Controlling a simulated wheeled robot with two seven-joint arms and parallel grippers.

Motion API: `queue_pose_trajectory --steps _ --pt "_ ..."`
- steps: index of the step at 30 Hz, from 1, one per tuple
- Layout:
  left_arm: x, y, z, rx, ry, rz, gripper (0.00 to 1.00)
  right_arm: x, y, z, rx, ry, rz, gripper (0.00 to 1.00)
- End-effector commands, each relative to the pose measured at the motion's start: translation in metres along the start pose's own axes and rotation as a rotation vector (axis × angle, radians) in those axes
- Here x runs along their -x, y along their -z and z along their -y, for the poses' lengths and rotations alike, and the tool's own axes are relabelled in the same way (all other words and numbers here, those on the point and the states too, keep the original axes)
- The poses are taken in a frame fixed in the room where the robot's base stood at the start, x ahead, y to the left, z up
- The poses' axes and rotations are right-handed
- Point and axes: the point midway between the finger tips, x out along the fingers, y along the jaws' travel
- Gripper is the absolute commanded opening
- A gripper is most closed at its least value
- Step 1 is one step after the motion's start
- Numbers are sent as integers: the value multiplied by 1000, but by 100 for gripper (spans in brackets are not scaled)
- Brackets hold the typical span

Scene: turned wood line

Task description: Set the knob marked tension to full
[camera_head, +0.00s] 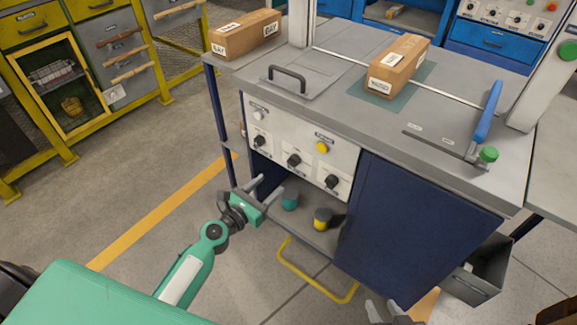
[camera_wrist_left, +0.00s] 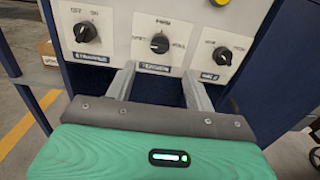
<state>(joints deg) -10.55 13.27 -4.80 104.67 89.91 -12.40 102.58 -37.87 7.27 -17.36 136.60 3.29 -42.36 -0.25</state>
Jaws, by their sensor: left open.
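A white control panel (camera_head: 300,146) on the front of the grey bench carries a row of three black knobs. In the left wrist view these are a left knob (camera_wrist_left: 85,33) with OFF and ON marks, a middle knob (camera_wrist_left: 160,43) and a right knob (camera_wrist_left: 221,56). The name labels below them are too blurred to read surely. The middle knob has a mark above it and one on each side; its exact setting is unclear. My left gripper (camera_head: 265,188) is open and empty below and in front of the panel, its fingers (camera_wrist_left: 160,78) pointing toward the middle knob, apart from it. My right gripper (camera_head: 384,311) shows at the bottom edge, fingers apart.
A yellow button (camera_head: 322,147) and a pale knob (camera_head: 258,115) sit above the black knobs. An open shelf below holds a yellow-and-black item (camera_head: 322,219) and a teal one (camera_head: 290,200). A blue door (camera_head: 402,230) stands right of the panel. A carton (camera_head: 397,66) lies on top.

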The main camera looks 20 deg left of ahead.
Motion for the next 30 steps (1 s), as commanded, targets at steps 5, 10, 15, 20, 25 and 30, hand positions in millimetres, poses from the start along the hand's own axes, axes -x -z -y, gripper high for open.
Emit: queue_pose_trajectory --steps 5,10,15,20,25,30 --pt "-34 -1 0 -1 -1 2 54 3 -1 -5 2 -14 42 36" --pt "-64 0 0 -1 -1 1 54 4 -3 -7 3 -19 57 36" --pt "-87 1 0 -2 0 0 54 3 -3 -7 3 -18 53 36" --pt "-99 1 0 -1 0 -1 54 3 -2 -6 3 -16 45 36" --pt "-103 1 0 -1 0 -1 54 2 -2 -6 3 -15 43 36" --pt "-103 1 0 -1 -1 -1 54 2 -2 -6 4 -15 43 36"
